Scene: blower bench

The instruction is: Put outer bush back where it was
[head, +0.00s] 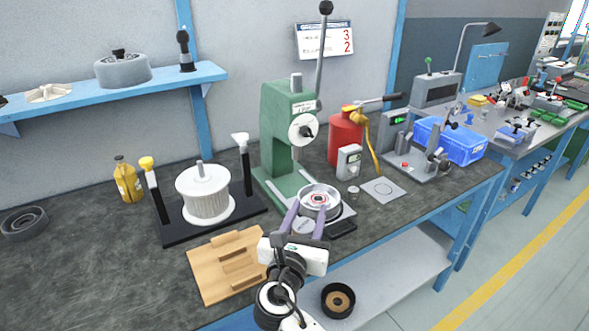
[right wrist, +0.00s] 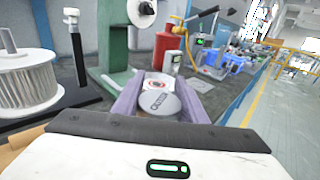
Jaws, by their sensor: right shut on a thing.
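My right gripper (head: 308,207) reaches in from the bottom over the bench's front edge. Its two purple fingers are spread around and shut on a round metal part (head: 320,191) with a red centre, in front of the green press (head: 288,135). The part's red centre (right wrist: 158,85) also shows between the fingertips in the right wrist view. A grey disc with lettering (right wrist: 158,104) lies nearer, between the fingers. I cannot tell for certain which round piece is the outer bush. The fingers hide the part's sides. My left gripper is not in view.
A wooden block fixture (head: 225,265) lies left of my gripper. Behind it, a white finned rotor (head: 204,193) sits on a black stand. A red canister (head: 345,137), a grey square plate (head: 384,190) and a blue bin (head: 455,147) stand right. The bench's left front is clear.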

